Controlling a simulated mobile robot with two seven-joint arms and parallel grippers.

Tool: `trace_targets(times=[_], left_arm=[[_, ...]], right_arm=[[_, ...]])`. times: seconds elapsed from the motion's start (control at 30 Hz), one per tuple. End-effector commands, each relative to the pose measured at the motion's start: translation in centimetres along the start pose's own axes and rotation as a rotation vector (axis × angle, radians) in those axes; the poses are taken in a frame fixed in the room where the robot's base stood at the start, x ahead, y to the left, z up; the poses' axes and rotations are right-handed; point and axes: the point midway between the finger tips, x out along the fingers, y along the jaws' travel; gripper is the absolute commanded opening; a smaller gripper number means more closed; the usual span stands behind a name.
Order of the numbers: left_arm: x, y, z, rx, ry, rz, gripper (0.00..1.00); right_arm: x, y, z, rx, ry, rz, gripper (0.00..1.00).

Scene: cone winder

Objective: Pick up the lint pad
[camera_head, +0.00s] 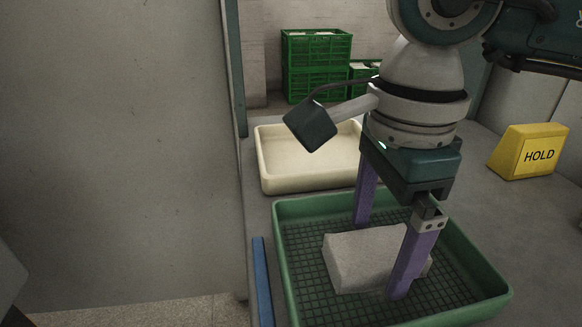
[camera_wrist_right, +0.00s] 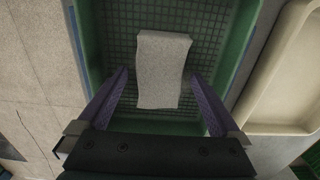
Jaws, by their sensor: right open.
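The lint pad (camera_head: 363,260) is a pale grey block lying in a green tray (camera_head: 499,293) with a dark grid floor. In the right wrist view the lint pad (camera_wrist_right: 160,68) lies ahead of and between the lines of the two fingers. My right gripper (camera_head: 384,258) is open, pointing down into the tray, with its purple fingers on either side of the pad. The near finger hides part of the pad's right end in the head view. I cannot tell whether the fingers touch it. My left gripper is not in view.
A cream tray (camera_head: 267,165) stands empty behind the green tray. A yellow HOLD block (camera_head: 527,152) stands at the right. A blue strip (camera_head: 262,283) lies along the green tray's left side. Green crates (camera_head: 316,66) are stacked at the back. A grey panel (camera_head: 120,150) fills the left.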

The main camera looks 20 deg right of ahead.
Motion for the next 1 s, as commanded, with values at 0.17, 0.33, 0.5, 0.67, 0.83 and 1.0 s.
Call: trace_targets(times=[0.17,0.33,0.5,0.67,0.83,1.0], left_arm=[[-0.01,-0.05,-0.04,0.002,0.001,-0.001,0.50],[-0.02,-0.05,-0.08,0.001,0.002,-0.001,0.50],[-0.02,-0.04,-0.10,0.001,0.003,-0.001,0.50],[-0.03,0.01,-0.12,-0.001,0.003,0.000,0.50],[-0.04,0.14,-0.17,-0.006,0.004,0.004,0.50],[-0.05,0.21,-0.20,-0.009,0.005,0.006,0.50]], right_arm=[[-0.05,0.00,0.02,0.000,0.000,0.000,0.89],[-0.07,-0.01,0.02,0.000,-0.001,0.000,0.70],[-0.07,-0.01,0.01,0.001,-0.001,0.000,0.51],[-0.08,-0.01,0.01,0.001,-0.001,0.000,0.33],[-0.08,-0.01,0.01,0.001,-0.001,0.000,0.19],[-0.11,-0.01,0.02,0.001,-0.001,0.000,0.19]])
